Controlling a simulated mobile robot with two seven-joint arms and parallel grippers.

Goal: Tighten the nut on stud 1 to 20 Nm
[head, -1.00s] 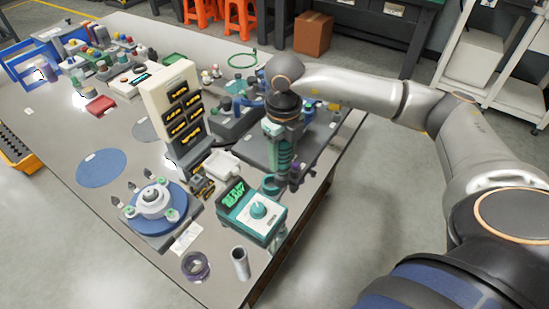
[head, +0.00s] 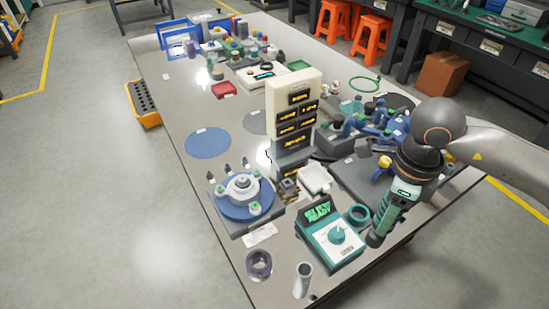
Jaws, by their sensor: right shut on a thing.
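My right gripper (head: 408,172) is shut on a green and dark hand tool (head: 393,203), which it holds tilted, lower end toward the lower left, at the table's right side. A round flange (head: 242,187) sits on a blue disc (head: 230,208) in a grey fixture at the table's left middle, with small green-topped parts around it. I cannot tell which of these is stud 1 or its nut. The tool is well to the right of the flange. A teal controller (head: 337,236) with a dial shows a green display that appears to read READY. My left gripper is out of view.
A tall cream rack (head: 296,84) with dark, yellow-lettered labels stands behind the fixture. A purple ring (head: 259,263) and a metal tube (head: 302,280) stand near the front edge. A teal ring (head: 358,215) lies by the controller.

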